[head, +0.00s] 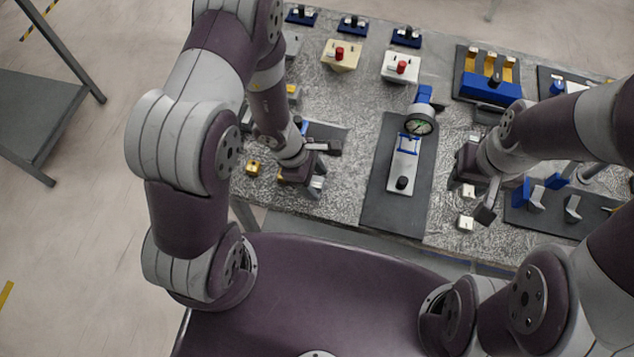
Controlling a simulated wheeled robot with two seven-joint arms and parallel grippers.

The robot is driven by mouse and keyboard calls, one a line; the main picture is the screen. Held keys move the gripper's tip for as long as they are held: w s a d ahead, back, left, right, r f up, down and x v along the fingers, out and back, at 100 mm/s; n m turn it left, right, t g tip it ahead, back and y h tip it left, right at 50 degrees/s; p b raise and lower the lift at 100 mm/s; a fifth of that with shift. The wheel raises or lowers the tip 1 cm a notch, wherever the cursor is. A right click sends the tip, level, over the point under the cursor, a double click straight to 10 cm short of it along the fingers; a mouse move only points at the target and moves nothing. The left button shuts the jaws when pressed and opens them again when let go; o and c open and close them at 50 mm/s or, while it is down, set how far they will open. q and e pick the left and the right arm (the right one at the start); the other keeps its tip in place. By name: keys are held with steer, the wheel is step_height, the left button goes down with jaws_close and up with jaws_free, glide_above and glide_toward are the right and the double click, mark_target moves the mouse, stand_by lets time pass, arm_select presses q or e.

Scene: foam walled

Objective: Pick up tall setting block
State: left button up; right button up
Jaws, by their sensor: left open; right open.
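Several small blocks lie on the grey speckled table (345,95), and I cannot tell for sure which one is the tall setting block. A small pale block (466,223) lies near the table's front edge, just below my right gripper (477,197). Another pale block (468,191) shows right beside that gripper, partly hidden by it. The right gripper is open and low over the table. My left gripper (315,165) is open, low over the table's front left part. A pale grey block (318,183) shows beside it.
A dark mat (378,205) between my grippers bears a blue-and-grey dial gauge stand (405,165). Two boxes with red knobs (341,56) (401,67) stand behind. A blue-and-yellow rack (490,88) stands back right. A dark mat with blue and grey fixtures (540,222) lies front right.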

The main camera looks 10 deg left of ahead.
arm_select(q)
steer(key=shift+w, duration=0.15)
steer(key=shift+c, duration=0.6)
jaws_close()
steer(key=shift+r, duration=0.1)
